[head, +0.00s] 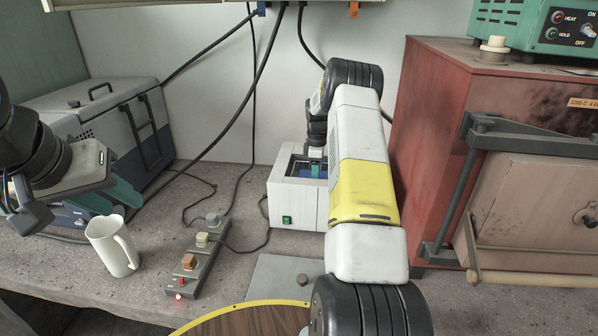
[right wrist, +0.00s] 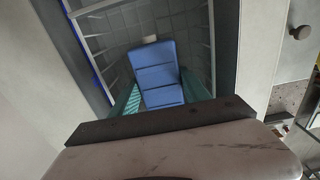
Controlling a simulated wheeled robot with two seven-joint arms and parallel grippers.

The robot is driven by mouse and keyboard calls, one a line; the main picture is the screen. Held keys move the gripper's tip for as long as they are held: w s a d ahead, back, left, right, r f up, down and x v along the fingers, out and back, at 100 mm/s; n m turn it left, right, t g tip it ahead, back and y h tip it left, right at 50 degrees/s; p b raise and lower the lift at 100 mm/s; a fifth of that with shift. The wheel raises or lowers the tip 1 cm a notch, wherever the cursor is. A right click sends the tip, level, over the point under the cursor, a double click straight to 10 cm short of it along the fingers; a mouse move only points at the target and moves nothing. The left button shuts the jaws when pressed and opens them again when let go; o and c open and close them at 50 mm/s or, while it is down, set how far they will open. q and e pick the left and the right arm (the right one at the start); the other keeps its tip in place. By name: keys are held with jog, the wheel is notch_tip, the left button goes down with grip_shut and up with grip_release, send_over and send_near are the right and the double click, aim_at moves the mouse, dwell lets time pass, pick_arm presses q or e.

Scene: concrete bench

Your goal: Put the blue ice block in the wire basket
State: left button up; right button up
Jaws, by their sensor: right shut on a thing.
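The blue ice block (right wrist: 157,72) is a ribbed slab between the teal fingers of my right gripper (right wrist: 160,95) in the right wrist view. The gripper is shut on it. Beyond the block is the wire basket (right wrist: 112,38), a dark grid with pale wires, inside the white box (head: 297,208). The block appears over the basket's opening; I cannot tell whether it touches the bottom. In the head view my right arm reaches down to the box and hides most of the basket and gripper. My left gripper (head: 106,197) is open and empty at the left, above the bench near the mug.
A white mug (head: 112,246) and a power strip (head: 200,258) with cables stand left of the white box. A grey cooler (head: 90,125) is at the back left. A red furnace (head: 430,150) stands close on the right. A round wooden top (head: 245,322) is in front.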

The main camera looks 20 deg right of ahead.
jog(key=shift+f, duration=0.8)
jog(key=shift+f, duration=0.1)
jog(key=o, duration=1.6)
